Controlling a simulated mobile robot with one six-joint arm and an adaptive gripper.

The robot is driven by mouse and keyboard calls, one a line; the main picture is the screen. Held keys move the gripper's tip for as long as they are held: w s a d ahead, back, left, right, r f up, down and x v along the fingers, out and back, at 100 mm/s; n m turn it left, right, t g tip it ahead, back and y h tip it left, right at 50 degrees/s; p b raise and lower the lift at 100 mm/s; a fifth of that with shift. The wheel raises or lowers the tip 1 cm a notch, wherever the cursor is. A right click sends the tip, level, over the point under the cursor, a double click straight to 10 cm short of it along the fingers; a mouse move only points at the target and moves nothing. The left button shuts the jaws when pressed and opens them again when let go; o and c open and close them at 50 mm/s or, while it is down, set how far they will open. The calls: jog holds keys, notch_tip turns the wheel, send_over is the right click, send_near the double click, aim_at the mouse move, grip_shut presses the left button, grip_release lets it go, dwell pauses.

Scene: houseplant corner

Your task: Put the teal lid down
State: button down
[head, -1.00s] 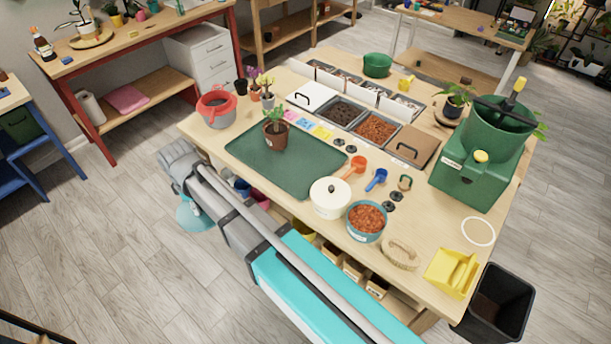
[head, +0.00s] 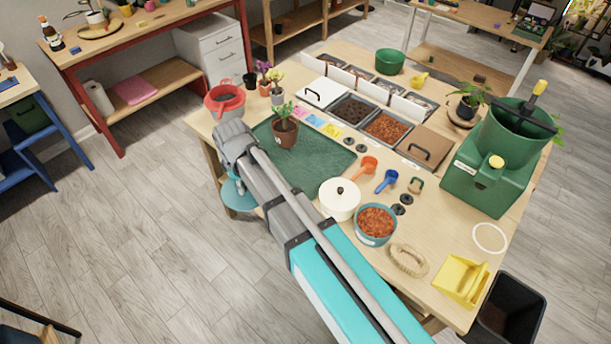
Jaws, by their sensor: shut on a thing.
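The teal lid (head: 238,196) is a flat disc held roughly level below my wrist. In the picture it shows outside the table's near-left edge, in front of a table leg; its height is hard to judge. My gripper (head: 239,180) is shut on the lid from above, and my wrist and arm hide most of the fingers. A teal pot (head: 375,239) of reddish-brown pebbles stands uncovered near the table's front edge. A dark green mat (head: 325,165) lies beyond my arm, with a potted plant (head: 285,132) on its far left part.
A cream lidded pot (head: 339,200) stands beside the teal pot. A red-and-grey pot (head: 225,103) is at the table's left end. Much of the mat's right part is bare.

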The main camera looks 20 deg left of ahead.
dwell(0.3)
jog(key=w+d+f+n+b, duration=0.1)
jog(key=w+d, duration=0.4)
jog(key=d, duration=0.2)
jog(key=w+d+f+n+b, duration=0.1)
jog(key=w+d, duration=0.5)
jog(key=d, duration=0.2)
jog(key=w+d+f+n+b, duration=0.1)
jog(key=w+d+f+b, duration=0.1)
jog(key=w+d, duration=0.4)
jog(key=shift+w+d+f, duration=0.1)
jog(key=shift+w+d, duration=0.15)
jog(key=shift+d, duration=0.55)
jog(key=w+a+f+b, duration=0.2)
jog(key=a+f+b, duration=0.1)
jog(key=w+a+f+b, duration=0.2)
jog(key=a+f+b, duration=0.1)
jog(key=a, duration=0.1)
jog(key=w+a+f+b, duration=0.3)
jog(key=a, duration=0.1)
jog(key=shift+a, duration=0.1)
